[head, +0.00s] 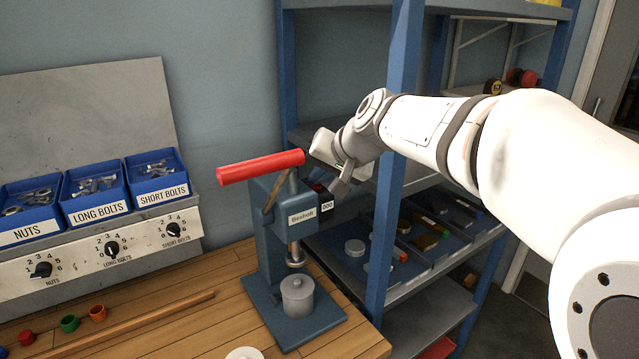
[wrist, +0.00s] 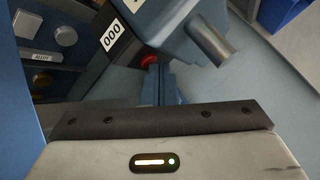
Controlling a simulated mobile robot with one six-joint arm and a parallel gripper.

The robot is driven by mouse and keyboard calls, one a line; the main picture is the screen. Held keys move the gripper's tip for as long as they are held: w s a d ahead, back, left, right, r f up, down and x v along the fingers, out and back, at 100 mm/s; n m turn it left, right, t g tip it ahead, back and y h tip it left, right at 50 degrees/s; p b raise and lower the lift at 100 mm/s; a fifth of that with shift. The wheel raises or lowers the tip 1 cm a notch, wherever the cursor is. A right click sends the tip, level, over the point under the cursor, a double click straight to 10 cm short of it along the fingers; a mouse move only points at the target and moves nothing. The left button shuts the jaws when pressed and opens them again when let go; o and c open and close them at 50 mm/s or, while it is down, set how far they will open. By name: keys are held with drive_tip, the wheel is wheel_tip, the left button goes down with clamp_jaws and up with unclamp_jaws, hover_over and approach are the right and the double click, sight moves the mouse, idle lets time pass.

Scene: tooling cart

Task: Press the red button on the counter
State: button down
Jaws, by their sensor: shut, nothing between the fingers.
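The counter, a small dark box with a white 000 display (head: 327,207), sits on the side of the blue press (head: 270,215). In the wrist view the 000 display (wrist: 111,35) is sideways, and the red button (wrist: 148,61) shows just beyond my fingertips. My gripper (wrist: 155,68) is shut and empty, its fingers pointing at the button and partly covering it. Whether they touch it I cannot tell.
The press has a long red handle (head: 261,166) sticking out left of my wrist. A blue shelf post (head: 398,120) stands close to my arm. Blue bolt bins (head: 96,192) are at the left. A wooden strip (head: 130,325) lies on the bench.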

drive_tip(key=shift+r, duration=0.1)
drive_tip(key=shift+r+p, duration=0.5)
drive_tip(key=shift+r, duration=0.2)
drive_tip(key=shift+r, duration=0.1)
wheel_tip(320, 180, up, 5)
drive_tip(key=p, duration=0.3)
idle(0.5)
drive_tip(key=s+d+f+g+h, duration=0.1)
drive_tip(key=s+d+f+h, duration=0.1)
drive_tip(key=s+d+f, duration=0.3)
drive_tip(key=s+d+f+g+h, duration=0.1)
drive_tip(key=s+d+f, duration=0.4)
drive_tip(key=s, duration=0.7)
drive_tip(key=s+d+f+n+g+h, duration=0.1)
drive_tip(key=s+d+f+h, duration=0.2)
drive_tip(key=s+d+f, duration=0.3)
drive_tip(key=s+f, duration=0.1)
drive_tip(key=s, duration=0.1)
drive_tip(key=shift+s+f+g, duration=0.3)
drive_tip(key=shift+f, duration=0.05)
